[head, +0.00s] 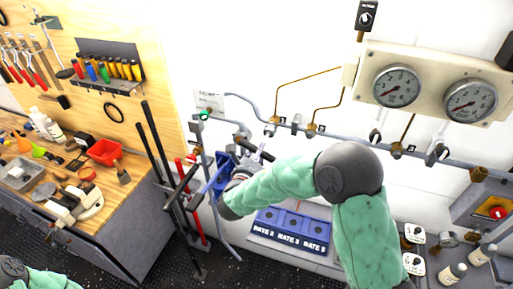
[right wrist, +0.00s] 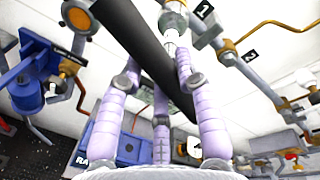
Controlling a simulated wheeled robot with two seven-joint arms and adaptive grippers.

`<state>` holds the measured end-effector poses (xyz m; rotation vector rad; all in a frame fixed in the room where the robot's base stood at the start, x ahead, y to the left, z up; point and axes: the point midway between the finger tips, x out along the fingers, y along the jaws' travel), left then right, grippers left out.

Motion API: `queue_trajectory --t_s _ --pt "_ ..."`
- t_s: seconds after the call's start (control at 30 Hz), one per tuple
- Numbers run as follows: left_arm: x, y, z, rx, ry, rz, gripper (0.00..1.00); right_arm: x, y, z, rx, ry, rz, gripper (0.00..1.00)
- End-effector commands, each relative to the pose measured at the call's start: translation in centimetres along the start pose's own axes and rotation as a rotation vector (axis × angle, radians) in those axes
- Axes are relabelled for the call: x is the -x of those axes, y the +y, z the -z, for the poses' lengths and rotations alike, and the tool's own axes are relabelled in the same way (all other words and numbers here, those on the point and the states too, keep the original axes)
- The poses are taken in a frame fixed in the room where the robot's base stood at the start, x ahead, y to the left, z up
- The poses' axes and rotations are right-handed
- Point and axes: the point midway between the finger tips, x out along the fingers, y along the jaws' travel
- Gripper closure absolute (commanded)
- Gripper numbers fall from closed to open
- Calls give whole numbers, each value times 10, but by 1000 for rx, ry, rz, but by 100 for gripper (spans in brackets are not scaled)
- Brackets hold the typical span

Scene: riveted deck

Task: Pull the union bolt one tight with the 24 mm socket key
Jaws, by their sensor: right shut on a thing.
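My right gripper (right wrist: 160,85) has its lilac fingers closed around a dark bar, which looks like the handle of the socket key (right wrist: 140,40). The bar slants across the right wrist view from top left to lower right. Silver fittings (right wrist: 174,22) show just beyond the fingers, near the tag marked 1; whether the key's socket sits on the union bolt cannot be told. My left gripper is not in view.
A blue bracket (right wrist: 30,75) stands close left of the right gripper. Pipes with brass fittings (head: 312,129) run along the white wall below two gauges (head: 397,87). Blue labelled boxes (head: 290,230) lie below. A cluttered workbench (head: 130,225) stands left; dark floor lies between.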

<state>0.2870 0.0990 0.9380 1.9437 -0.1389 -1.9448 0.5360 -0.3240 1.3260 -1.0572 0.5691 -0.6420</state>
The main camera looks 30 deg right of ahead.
Motion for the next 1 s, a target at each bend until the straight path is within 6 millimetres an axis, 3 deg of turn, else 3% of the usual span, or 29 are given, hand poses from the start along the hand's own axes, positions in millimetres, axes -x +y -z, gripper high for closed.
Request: queue_trajectory --t_s 0.1,1.0 --pt "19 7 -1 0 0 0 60 0 -4 -1 113 15 -1 100" --pt "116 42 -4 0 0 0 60 0 -4 4 972 129 -4 100"
